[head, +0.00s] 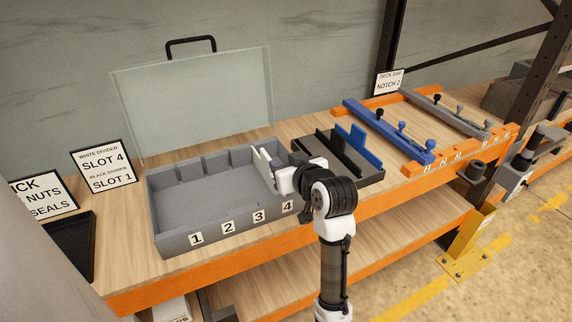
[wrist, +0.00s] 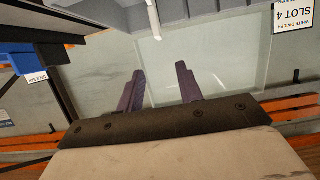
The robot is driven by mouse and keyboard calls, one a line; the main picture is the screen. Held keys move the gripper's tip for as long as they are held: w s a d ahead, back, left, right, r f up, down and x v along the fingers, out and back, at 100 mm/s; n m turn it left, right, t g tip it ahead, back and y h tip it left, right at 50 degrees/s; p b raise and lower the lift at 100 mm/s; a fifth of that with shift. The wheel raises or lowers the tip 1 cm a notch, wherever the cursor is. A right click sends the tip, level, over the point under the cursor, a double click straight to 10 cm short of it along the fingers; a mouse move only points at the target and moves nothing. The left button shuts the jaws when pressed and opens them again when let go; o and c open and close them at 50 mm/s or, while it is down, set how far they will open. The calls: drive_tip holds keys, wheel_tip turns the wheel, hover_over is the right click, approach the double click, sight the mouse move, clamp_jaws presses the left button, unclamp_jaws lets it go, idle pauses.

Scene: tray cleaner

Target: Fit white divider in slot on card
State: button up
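The card (head: 104,168) reads white divider slot 4, black divider slot 1; it also shows upside down in the wrist view (wrist: 291,18). The grey tray (head: 226,231) has slots labelled 1 to 4 on its front. The white divider (head: 262,167) stands upright inside the tray near its right end, by slot 4. Its lower edge and seating are hidden. In the wrist view the divider (wrist: 154,20) shows edge-on beyond my gripper (wrist: 160,75). The two fingers are apart with nothing between their tips. In the head view my gripper (head: 277,178) is beside the divider, its fingers partly hidden.
A clear raised panel with a handle (head: 195,100) is behind the tray. Blue and grey bars on an orange frame (head: 408,170) lie farther right. A black tray (head: 72,243) lies left.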

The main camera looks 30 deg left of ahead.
drive_tip(key=shift+s+d+r, duration=0.1)
drive_tip(key=shift+s+d, duration=0.05)
drive_tip(key=shift+d, duration=0.1)
idle(0.6)
